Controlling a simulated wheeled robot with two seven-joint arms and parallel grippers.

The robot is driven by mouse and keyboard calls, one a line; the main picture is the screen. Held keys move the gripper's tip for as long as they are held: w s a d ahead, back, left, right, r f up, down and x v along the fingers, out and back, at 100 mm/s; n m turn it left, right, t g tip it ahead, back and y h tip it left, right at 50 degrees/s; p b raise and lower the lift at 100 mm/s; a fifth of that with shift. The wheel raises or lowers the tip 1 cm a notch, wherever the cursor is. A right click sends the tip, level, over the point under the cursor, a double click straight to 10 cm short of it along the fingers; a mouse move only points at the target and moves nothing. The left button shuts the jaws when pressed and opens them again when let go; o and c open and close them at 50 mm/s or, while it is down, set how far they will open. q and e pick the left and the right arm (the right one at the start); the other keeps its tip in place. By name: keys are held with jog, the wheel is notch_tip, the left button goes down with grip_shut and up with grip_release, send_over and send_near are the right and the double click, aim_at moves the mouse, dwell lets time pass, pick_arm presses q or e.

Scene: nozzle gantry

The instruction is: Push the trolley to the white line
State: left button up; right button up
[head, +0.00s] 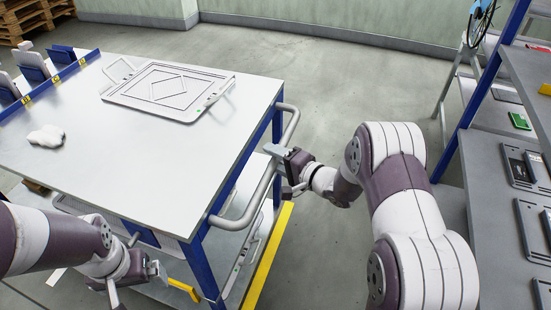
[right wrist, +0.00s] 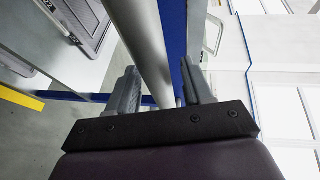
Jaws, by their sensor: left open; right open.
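The trolley (head: 190,75) has a pale flat top on a blue frame and fills the left half of the head view. A grey tube handle (head: 238,218) runs along its right side. My right gripper (head: 282,172) is at this handle, with open jaws. In the right wrist view the grey tube (right wrist: 150,45) passes between the two fingers; I cannot tell whether they touch it. My left gripper (head: 136,284) is open by the trolley's near edge, below the top. A short white strip (head: 56,277) shows on the floor at lower left; I cannot tell whether it is the white line.
A tray with a diamond outline (head: 168,90) and a crumpled white thing (head: 46,136) lie on the top. A yellow strip (head: 268,255) runs low beside the trolley. Shelving with dark cases (head: 525,165) stands at right. Pallets (head: 35,15) are far left. Floor beyond the trolley is clear.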

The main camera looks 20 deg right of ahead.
grip_shut()
jog(key=shift+a, duration=0.1)
